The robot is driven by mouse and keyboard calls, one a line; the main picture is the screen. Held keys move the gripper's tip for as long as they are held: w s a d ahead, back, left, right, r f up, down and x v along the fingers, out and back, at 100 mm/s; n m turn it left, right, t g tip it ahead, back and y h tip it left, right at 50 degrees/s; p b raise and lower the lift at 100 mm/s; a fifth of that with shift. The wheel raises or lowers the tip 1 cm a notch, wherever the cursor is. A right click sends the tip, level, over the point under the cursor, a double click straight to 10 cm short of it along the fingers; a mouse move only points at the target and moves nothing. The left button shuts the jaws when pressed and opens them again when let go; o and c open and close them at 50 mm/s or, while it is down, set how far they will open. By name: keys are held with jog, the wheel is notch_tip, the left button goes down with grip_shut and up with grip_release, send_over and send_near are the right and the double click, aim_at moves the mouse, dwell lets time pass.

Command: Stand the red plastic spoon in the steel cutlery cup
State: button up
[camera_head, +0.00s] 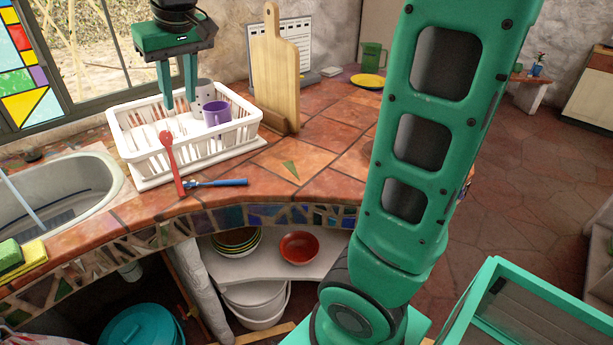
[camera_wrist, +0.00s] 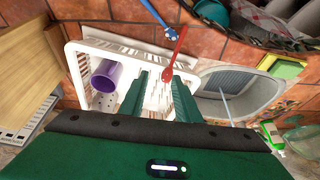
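The red plastic spoon (camera_head: 174,163) leans on the front rim of the white dish rack, its bowl end up and its handle end on the tiled counter. In the wrist view the spoon (camera_wrist: 177,50) runs up from near the fingertips. A grey perforated cup, the steel cutlery cup (camera_head: 203,90), stands in the rack behind a purple mug (camera_head: 216,113); the mug partly hides it. My gripper (camera_head: 178,101) is open and empty, fingers pointing down above the rack. It is left of the cup in the head view and apart from the spoon.
The white dish rack (camera_head: 143,177) stands on the counter, with a sink (camera_head: 100,183) to its left. A blue-handled utensil (camera_head: 222,182) lies beside the spoon. A wooden cutting board (camera_head: 277,75) stands upright behind the rack. The tiles to the right are mostly clear.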

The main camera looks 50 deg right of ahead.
jog(key=s+d+f+m+g, duration=0.1)
jog(key=s+d+f, duration=0.3)
jog(key=s, duration=0.6)
jog(key=s+d+f+m+g, duration=0.1)
jog(key=s+d+f+m, duration=0.2)
jog(key=s+d+f, duration=0.2)
jog(key=s+d+f+m+g, duration=0.2)
jog(key=s+d+f, duration=0.3)
jog(key=s+f, duration=0.4)
jog(key=s, duration=0.7)
jog(key=shift+s+m, duration=0.2)
jog(key=shift+m, duration=0.1)
jog(key=shift+o, duration=0.4)
jog(key=shift+w, duration=0.1)
